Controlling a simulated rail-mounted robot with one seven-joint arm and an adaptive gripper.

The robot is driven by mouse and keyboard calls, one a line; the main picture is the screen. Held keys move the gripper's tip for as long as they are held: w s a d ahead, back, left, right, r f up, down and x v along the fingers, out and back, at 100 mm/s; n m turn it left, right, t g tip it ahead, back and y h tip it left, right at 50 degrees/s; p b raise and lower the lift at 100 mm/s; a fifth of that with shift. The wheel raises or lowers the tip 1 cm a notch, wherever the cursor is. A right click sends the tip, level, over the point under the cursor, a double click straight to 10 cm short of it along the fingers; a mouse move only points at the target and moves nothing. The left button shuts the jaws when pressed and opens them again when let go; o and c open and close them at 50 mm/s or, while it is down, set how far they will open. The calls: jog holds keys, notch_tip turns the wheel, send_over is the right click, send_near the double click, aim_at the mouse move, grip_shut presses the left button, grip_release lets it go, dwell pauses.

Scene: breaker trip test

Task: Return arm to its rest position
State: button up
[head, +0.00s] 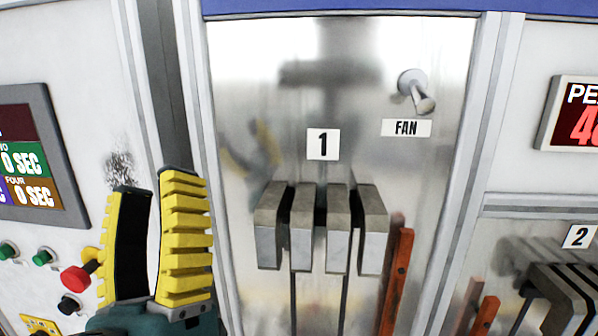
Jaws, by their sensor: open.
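My gripper (153,190) stands at the lower left of the head view, with its yellow ribbed fingers pointing up. The fingers are apart, with nothing between them. It is in front of the seam between the left panel and the metal panel marked 1 (322,144). A red button (76,278) is just left of the fingers, on the left panel. The rest of my arm is out of view below.
Panel 1 carries a row of grey breaker blocks (338,225), a red-orange lever (397,280) and a FAN toggle (415,90). A display (30,150) is on the left panel. Breakers marked 2 (579,236) and a red-digit display (580,115) are at right.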

jog(key=s+d+r+m+g+h+p, duration=0.1)
jog(key=d+r+m+h+p, duration=0.35)
jog(key=d+r+p, duration=0.45)
jog(key=s+d+r+m+h+p, duration=0.1)
jog(key=d+r+m+h+p, duration=0.4)
jog(key=d+p, duration=0.5)
jog(key=f+g+y, duration=0.2)
jog(key=f, duration=0.1)
jog(key=f+g+y, duration=0.1)
jog(key=f, duration=0.1)
jog(key=shift+s+g, duration=0.35)
jog(key=shift+g, duration=0.05)
